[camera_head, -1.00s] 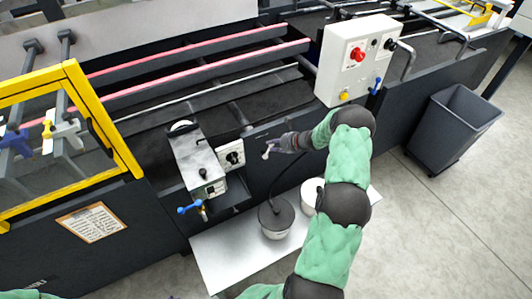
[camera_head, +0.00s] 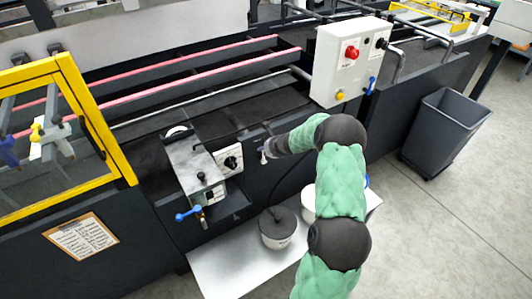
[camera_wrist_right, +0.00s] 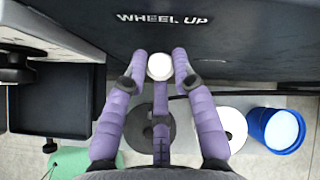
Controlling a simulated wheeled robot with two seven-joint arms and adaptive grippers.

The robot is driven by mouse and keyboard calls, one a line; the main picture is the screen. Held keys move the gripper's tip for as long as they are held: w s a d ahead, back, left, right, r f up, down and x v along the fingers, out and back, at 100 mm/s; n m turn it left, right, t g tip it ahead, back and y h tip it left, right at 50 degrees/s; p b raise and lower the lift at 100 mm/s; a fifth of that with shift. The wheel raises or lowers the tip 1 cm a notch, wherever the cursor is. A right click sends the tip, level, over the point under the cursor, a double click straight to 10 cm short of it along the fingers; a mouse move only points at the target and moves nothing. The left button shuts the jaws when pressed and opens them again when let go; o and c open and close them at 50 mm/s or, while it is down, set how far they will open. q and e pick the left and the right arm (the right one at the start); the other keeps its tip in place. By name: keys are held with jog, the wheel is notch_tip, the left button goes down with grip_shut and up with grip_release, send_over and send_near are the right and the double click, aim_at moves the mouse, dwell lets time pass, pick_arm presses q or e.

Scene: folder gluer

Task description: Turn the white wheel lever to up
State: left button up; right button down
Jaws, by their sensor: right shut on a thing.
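The white wheel lever (camera_head: 264,157) is on the dark front panel of the machine, just right of the small black-and-white dial plate. In the right wrist view its round white end (camera_wrist_right: 160,66) sits between my purple fingers, below raised "WHEEL UP" lettering (camera_wrist_right: 162,19). My right gripper (camera_wrist_right: 160,72) is shut on the lever; in the head view the gripper (camera_head: 268,150) is at the panel, partly hidden by my own wrist. The lever's shaft is mostly hidden, so its exact angle is unclear. My left gripper is not in view.
A glue unit (camera_head: 190,165) with a blue-handled valve (camera_head: 187,214) juts out left of the lever. Below are a lidded pot (camera_head: 277,228) and a white container on a pale sheet (camera_head: 225,268). A white control box (camera_head: 347,62) and dark bin (camera_head: 447,130) stand right.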

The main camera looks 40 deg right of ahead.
jog(key=shift+w+r, duration=0.4)
jog(key=shift+r, duration=0.2)
jog(key=c, duration=1)
grip_release()
jog(key=shift+f, duration=0.1)
jog(key=shift+c, duration=0.2)
jog(key=shift+f, duration=0.15)
jog(key=shift+a, duration=0.1)
jog(key=shift+s, duration=0.1)
jog(key=v, duration=1.2)
jog(key=shift+f, duration=0.1)
